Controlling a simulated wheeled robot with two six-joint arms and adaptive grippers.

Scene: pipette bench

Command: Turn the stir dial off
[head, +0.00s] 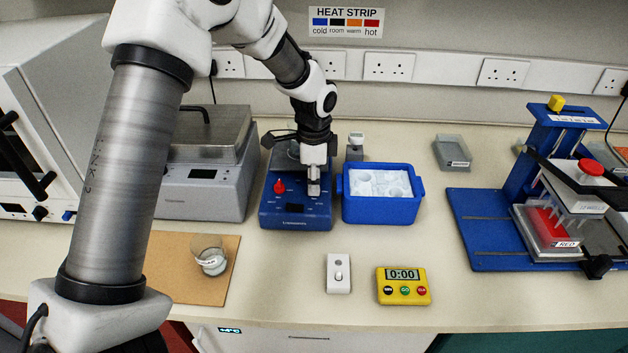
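The blue stirrer (290,216) stands on the bench left of centre. It has a red dial (280,187) on the left of its sloped front panel. My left gripper (314,188) points down over the right side of that panel. Its fingertips are close together and hide what lies under them, so a second dial there cannot be made out. I cannot tell whether the fingers are closed on anything. The red dial is apart from the gripper, to its left. My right gripper is out of view.
In front are a beaker (210,255) on a brown board, a white switch box (338,273) and a yellow timer (403,286). A blue pipetting stand (490,235) is right.

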